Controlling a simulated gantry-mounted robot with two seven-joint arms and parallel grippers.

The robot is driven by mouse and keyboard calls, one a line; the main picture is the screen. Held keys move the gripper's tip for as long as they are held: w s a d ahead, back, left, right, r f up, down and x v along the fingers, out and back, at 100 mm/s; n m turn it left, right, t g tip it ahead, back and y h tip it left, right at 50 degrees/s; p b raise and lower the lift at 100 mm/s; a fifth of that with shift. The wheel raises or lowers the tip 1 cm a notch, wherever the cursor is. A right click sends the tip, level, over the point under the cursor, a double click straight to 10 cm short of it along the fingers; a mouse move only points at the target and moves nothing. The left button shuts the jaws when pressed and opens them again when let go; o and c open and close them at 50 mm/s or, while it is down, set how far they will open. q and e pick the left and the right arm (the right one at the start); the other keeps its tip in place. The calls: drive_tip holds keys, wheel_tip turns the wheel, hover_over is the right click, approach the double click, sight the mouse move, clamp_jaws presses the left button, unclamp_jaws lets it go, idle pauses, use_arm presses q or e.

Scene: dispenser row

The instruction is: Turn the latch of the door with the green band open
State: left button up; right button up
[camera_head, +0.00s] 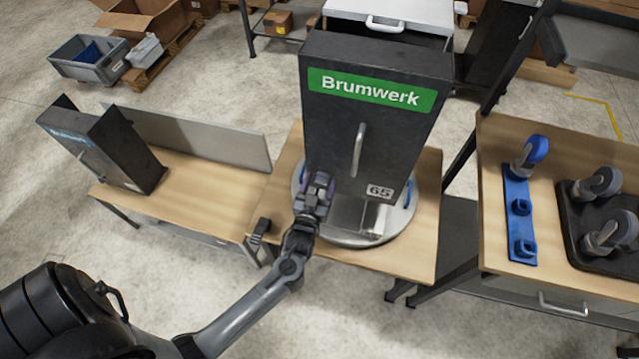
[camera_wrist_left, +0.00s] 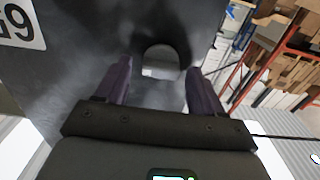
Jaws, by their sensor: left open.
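The dark cabinet door with the green band (camera_head: 372,90) reading "Brumwerk" stands in the middle of the head view, with a vertical silver handle (camera_head: 358,150) and a "65" label (camera_head: 380,192). My left gripper (camera_head: 321,180) is at the door's lower left, left of the label. In the left wrist view the open purple fingers (camera_wrist_left: 160,88) point at the dark door face. A dark rounded piece (camera_wrist_left: 160,58), perhaps the latch, shows between them, apart from both fingers. In the head view the gripper hides that spot. My right gripper is in neither view.
The cabinet stands on a round turntable (camera_head: 350,239) with blue grips, on a wooden table (camera_head: 410,262). A metal tray sits below the door. A smaller blue-banded cabinet (camera_head: 118,150) stands left. Casters and a blue rack (camera_head: 520,215) lie on the right table.

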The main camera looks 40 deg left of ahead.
use_arm(q)
drive_tip(key=c, duration=1.1)
drive_tip(key=shift+o, duration=0.2)
drive_tip(key=m+p, duration=0.3)
drive_tip(key=shift+d+r+m, duration=0.1)
drive_tip(key=shift+r+m, duration=0.05)
drive_tip(key=shift+m, duration=0.15)
drive_tip(key=m+p, duration=0.3)
drive_tip(key=m, duration=0.1)
drive_tip(key=shift+w+d, duration=0.1)
drive_tip(key=m+p, duration=0.2)
drive_tip(key=m, duration=0.3)
drive_tip(key=shift+m+p, duration=0.4)
drive_tip(key=m, duration=0.1)
drive_tip(key=m+p, duration=0.1)
drive_tip(key=m, duration=0.2)
drive_tip(key=shift+d+f, duration=0.1)
drive_tip(key=shift+f, duration=0.2)
drive_tip(key=shift+f+m+p, duration=0.1)
drive_tip(key=shift+m+p, duration=0.2)
drive_tip(key=shift+m, duration=0.1)
